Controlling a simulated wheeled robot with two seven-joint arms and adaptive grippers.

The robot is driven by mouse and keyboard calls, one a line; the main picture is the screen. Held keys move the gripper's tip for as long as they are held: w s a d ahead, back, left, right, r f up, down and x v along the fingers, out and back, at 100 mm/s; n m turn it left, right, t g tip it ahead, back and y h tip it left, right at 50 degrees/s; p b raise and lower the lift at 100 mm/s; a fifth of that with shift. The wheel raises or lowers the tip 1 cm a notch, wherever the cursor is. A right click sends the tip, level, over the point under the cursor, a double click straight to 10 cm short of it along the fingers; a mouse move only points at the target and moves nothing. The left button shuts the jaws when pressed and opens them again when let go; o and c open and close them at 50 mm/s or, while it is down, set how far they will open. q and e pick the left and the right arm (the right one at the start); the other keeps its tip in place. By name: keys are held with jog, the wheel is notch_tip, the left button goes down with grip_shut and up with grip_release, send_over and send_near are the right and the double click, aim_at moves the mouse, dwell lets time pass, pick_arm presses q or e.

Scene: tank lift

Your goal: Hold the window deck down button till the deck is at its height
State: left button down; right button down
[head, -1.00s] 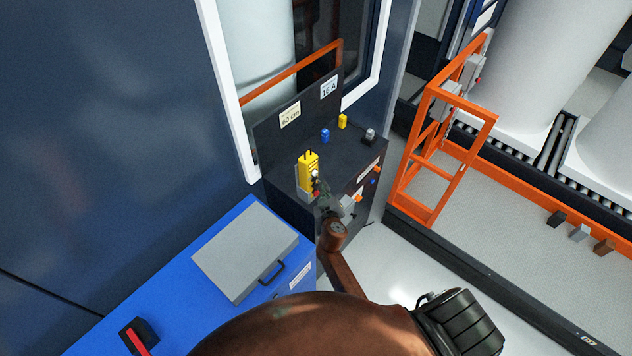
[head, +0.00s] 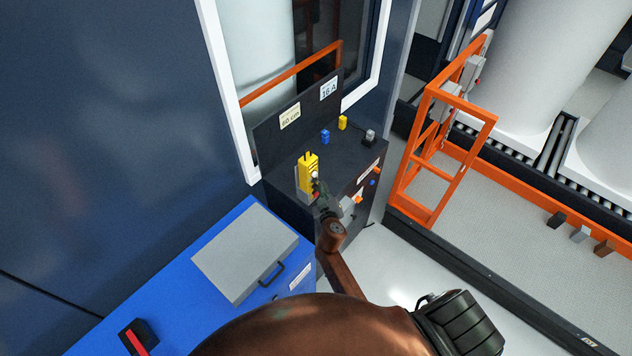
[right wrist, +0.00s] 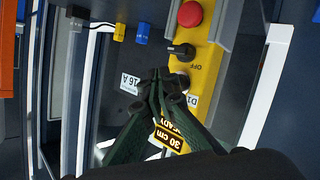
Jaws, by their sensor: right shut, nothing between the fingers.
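The yellow control box (head: 308,172) stands on the dark console by the window. In the right wrist view the yellow box (right wrist: 203,60) has a red round button (right wrist: 190,14), a black switch (right wrist: 181,50) marked OFF and a black button (right wrist: 183,80). My right gripper (right wrist: 163,76) is shut and empty, its tips at the black button; contact cannot be told. A lit display (right wrist: 174,135) reading 30 cm is partly hidden behind its fingers. In the head view my right gripper (head: 320,190) is at the yellow box's lower front. My left gripper is not in view.
The dark console (head: 345,155) bears small blue and yellow blocks and signs reading 60 cm (head: 290,117) and 16 A (head: 328,89). A blue bench (head: 150,295) with a grey lid (head: 245,252) is at lower left. An orange rail frame (head: 440,150) stands right.

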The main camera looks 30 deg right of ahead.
jog(key=shift+w, duration=0.1)
dwell(0.5)
jog(key=shift+w+a+b, duration=0.15)
jog(key=shift+w+b, duration=0.15)
jog(key=shift+w+a+b, duration=0.2)
jog(key=shift+w+b, duration=0.1)
jog(key=shift+w, duration=0.2)
dwell(1.8)
dwell(0.5)
jog(key=shift+s+d, duration=0.35)
jog(key=shift+s, duration=0.55)
jog(key=s, duration=0.1)
jog(key=s+d+p, duration=0.1)
jog(key=s, duration=0.1)
jog(key=s+d, duration=0.1)
jog(key=shift+s, duration=0.35)
jog(key=shift+f, duration=0.1)
dwell(0.7)
